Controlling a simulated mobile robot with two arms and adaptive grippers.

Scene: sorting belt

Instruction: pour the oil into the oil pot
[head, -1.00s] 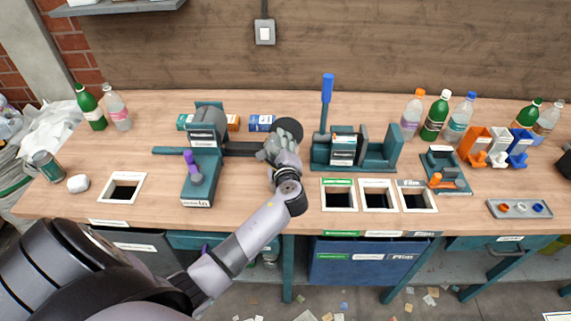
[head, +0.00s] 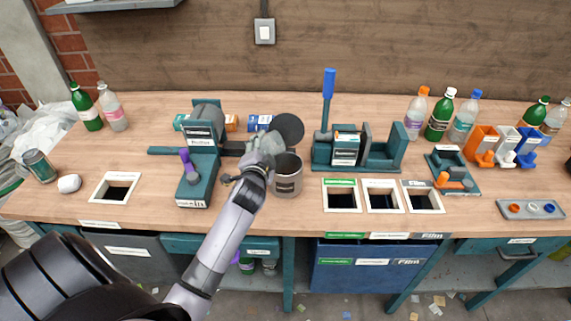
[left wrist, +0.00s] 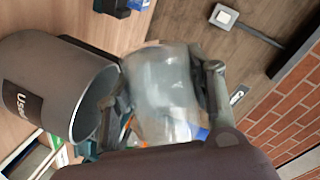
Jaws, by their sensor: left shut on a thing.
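My left gripper (head: 268,146) is shut on a clear, greyish container (left wrist: 165,90), which lies between both fingers in the left wrist view. The grey oil pot (head: 287,187) stands upright on the bench, just to the right of and nearer than the gripper. Its open mouth and "Used" label show in the left wrist view (left wrist: 50,95), beside the held container. I cannot tell whether the two touch or any oil is flowing. My right gripper is out of view.
A teal clamp machine (head: 200,155) stands left of the pot. A teal press with a blue lever (head: 345,150) is close on its right. Sorting openings (head: 382,196) lie in front of the press. Several bottles (head: 438,115) stand at the back right.

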